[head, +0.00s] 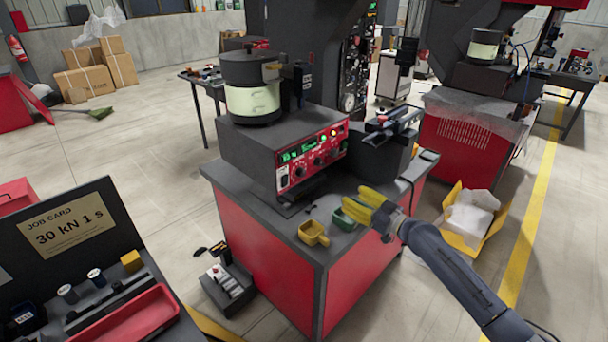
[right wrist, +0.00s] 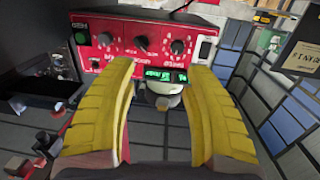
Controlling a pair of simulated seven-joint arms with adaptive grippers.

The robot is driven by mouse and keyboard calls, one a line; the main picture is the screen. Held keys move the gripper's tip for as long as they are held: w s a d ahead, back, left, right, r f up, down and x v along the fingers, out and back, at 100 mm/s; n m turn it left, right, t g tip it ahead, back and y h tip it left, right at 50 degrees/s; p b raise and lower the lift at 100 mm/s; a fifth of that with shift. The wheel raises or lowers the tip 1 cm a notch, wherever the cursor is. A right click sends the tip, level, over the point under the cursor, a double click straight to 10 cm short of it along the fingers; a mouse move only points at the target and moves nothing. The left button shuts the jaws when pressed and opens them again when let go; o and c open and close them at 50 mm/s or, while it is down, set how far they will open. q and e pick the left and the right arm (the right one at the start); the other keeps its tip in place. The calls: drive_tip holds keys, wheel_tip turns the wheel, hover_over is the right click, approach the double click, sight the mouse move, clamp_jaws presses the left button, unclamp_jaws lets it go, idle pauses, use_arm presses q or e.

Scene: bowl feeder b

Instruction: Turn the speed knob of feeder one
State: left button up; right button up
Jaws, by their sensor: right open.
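Feeder one's red control panel (head: 312,158) is on the front of a dark box under a drum-shaped bowl (head: 252,88). It carries a green display, small lamps and a row of dark knobs. In the right wrist view the panel (right wrist: 125,62) is upside down, with a left knob (right wrist: 105,38), a middle knob (right wrist: 141,42) and a right knob (right wrist: 177,46). I cannot read which is the speed knob. My right gripper (head: 357,203) has yellow fingers; it is open and empty, in front of the panel and apart from it. The fingers also show in the right wrist view (right wrist: 156,78). My left gripper is not in view.
A yellow scoop (head: 313,233) and a green scoop (head: 343,219) lie on the red cabinet's top (head: 285,222) below the panel. A dark device (head: 382,140) stands right of the panel. A job card case (head: 80,260) is at the lower left.

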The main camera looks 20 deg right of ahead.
drive_tip(key=a+r+y, duration=0.1)
drive_tip(key=a+r, duration=0.1)
drive_tip(key=a, duration=0.1)
approach(303, 173)
drive_tip(key=shift+n, duration=0.4)
drive_tip(key=x, duration=1)
drive_tip(key=shift+d, duration=0.1)
drive_tip(key=shift+c, duration=0.5)
clamp_jaws()
